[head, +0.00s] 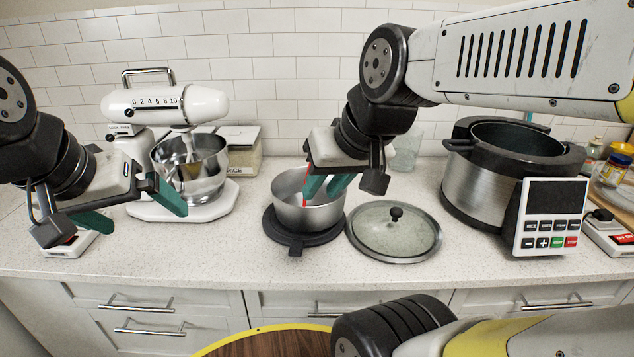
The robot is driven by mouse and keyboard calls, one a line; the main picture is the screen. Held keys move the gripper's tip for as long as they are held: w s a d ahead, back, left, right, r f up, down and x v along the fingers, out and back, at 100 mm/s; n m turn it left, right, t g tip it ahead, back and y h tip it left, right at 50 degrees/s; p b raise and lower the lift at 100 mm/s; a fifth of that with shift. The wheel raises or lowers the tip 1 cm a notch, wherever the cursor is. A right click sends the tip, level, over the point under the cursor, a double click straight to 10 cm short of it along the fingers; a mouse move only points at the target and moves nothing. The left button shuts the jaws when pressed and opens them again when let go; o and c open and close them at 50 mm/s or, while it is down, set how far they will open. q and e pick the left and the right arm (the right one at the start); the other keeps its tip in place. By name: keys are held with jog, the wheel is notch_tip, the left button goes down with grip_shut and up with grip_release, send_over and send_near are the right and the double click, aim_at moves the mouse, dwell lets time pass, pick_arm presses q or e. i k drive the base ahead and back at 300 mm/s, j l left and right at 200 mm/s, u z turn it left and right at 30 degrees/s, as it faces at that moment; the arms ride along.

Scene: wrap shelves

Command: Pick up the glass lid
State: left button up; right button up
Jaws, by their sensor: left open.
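The glass lid (393,236) lies flat on the counter, a clear round disc with a metal rim and a black knob (396,213) on top. It is just right of the steel pot. My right gripper (327,187) points down over the pot, up and left of the lid and apart from it. Its teal fingertips show close together, with a thin red strip beside them; whether they hold anything is unclear. My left gripper (130,208) is open and empty at the left, in front of the stand mixer, far from the lid.
The steel pot (318,217) sits on a dark round base (290,238). A stand mixer (160,105) with a bowl is at the left. A large cooker (475,184) with a keypad is right of the lid. The counter in front of the lid (400,277) is clear.

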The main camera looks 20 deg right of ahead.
aim_at(390, 231)
jog(key=z, duration=1.35)
jog(key=i+l+u, duration=0.1)
jog(key=l+u, duration=0.2)
jog(key=u, duration=0.15)
jog(key=l+u, duration=0.65)
jog(key=l, duration=0.85)
jog(key=k+l+u, duration=0.2)
jog(key=l, duration=1.65)
jog(key=j+u, duration=0.1)
jog(key=u, duration=0.65)
